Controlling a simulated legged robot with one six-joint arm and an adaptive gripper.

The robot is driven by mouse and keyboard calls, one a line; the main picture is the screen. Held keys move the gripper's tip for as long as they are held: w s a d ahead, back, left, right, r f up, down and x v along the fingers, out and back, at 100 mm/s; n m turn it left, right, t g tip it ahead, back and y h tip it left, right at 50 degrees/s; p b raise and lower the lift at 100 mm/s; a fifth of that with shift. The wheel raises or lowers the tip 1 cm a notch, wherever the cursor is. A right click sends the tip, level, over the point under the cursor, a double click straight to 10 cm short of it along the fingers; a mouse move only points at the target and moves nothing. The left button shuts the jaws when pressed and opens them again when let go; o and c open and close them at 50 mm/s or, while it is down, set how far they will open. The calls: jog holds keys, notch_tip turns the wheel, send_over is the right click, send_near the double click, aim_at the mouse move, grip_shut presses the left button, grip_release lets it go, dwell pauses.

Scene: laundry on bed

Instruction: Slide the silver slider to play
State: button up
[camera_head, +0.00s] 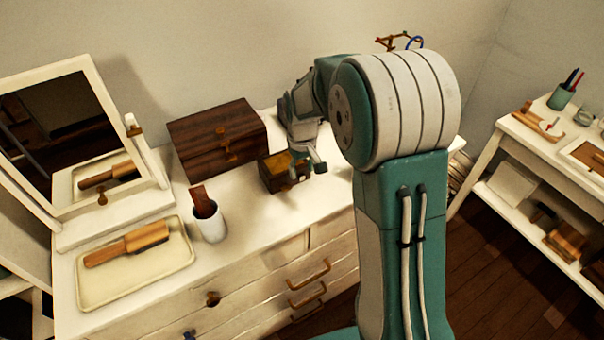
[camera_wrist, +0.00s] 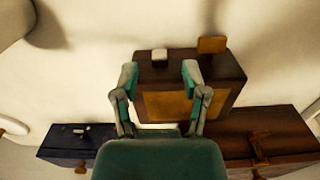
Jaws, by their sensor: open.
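A small dark wooden box (camera_head: 272,178) with a gold panel on top stands on the white dresser, in front of a larger wooden chest. In the wrist view the small box (camera_wrist: 225,90) lies under my gripper, with its gold panel (camera_wrist: 170,104) between the fingers. A small pale silver block (camera_wrist: 159,54), seemingly the slider, sits at its far edge, beside a wooden tab (camera_wrist: 212,45). My gripper (camera_head: 305,174) is open, its fingertips (camera_wrist: 160,70) spread over the box on either side of the block's line. Nothing is between them; contact cannot be told.
The larger wooden chest (camera_head: 217,136) stands close behind the small box. A white cup (camera_head: 209,222), a tray (camera_head: 100,298) with a brush and a mirror (camera_head: 100,190) are to the left. A dark blue box (camera_wrist: 68,143) shows in the wrist view.

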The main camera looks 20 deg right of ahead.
aim_at(302, 177)
jog(key=shift+f, duration=1.2)
jog(key=shift+c, duration=0.3)
